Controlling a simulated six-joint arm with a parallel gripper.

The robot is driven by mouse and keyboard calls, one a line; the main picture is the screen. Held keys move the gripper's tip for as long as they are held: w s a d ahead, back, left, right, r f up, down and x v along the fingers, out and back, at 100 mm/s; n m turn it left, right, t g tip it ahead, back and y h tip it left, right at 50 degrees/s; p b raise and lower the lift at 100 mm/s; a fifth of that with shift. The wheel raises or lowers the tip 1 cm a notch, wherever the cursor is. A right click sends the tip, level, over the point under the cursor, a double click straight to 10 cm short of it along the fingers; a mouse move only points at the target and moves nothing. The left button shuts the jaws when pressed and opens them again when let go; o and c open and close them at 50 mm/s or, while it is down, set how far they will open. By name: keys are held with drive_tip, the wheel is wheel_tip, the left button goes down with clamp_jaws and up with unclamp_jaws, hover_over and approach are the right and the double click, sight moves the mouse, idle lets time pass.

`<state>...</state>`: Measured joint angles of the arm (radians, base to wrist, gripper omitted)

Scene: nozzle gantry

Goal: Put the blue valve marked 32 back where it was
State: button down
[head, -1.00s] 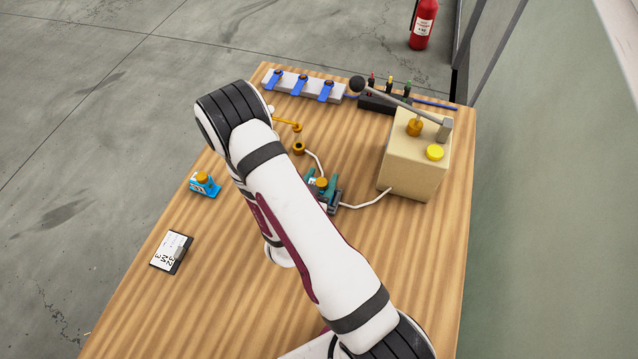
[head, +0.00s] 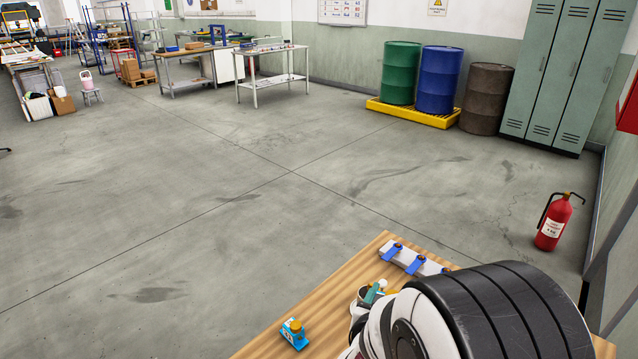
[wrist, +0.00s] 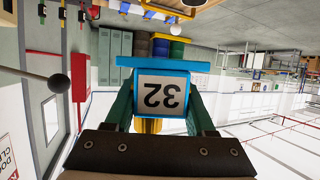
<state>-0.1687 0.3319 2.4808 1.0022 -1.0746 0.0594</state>
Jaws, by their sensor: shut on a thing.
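My gripper (wrist: 160,105) shows in the wrist view, its two dark green fingers closed on the sides of the blue valve marked 32 (wrist: 162,92). The valve's white face with the number shows upside down there, with a wider blue edge above it and a bit of yellow below. The valve is held in the air, with the room behind it. In the head view my arm covers the lower right, and I cannot make out the held valve there. A second blue valve with a yellow-orange top (head: 293,333) stands on the wooden table (head: 262,347); its marking is too small to read.
A pale strip with blue levers (head: 412,260) lies along the table's far edge. A red fire extinguisher (head: 553,222) stands on the floor beyond. Most of the tabletop is out of view or behind my arm. A dark ball on a rod (wrist: 58,83) is at left in the wrist view.

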drive_tip(key=s+a+r+n+t+y, duration=0.1)
drive_tip(key=a+r+n+y, duration=0.15)
drive_tip(key=r, duration=0.35)
drive_tip(key=a+r+n+y, duration=0.2)
drive_tip(key=r+y, duration=0.1)
drive_tip(key=r, duration=0.3)
drive_tip(key=w+a+f+n+y, duration=0.4)
drive_tip(key=w+f+y, duration=0.15)
drive_tip(key=f, duration=0.45)
drive_tip(key=a+f+n+g+y, duration=0.1)
drive_tip(key=a+f, duration=0.4)
drive_tip(key=a, duration=0.1)
drive_tip(key=s+a+f+n+g+y, duration=0.1)
drive_tip(key=a+f+n, duration=0.1)
drive_tip(key=a+f, duration=0.3)
drive_tip(key=s+a+f+n+g+y, duration=0.1)
drive_tip(key=a+f+n+y, duration=0.1)
drive_tip(key=a+f, duration=0.4)
drive_tip(key=shift+a+f+g, duration=0.1)
drive_tip(key=shift+a+g, duration=0.2)
drive_tip(key=shift+g, duration=0.1)
wheel_tip(320, 180, down, 3)
drive_tip(key=shift+a+f, duration=0.1)
drive_tip(key=shift+f, duration=0.4)
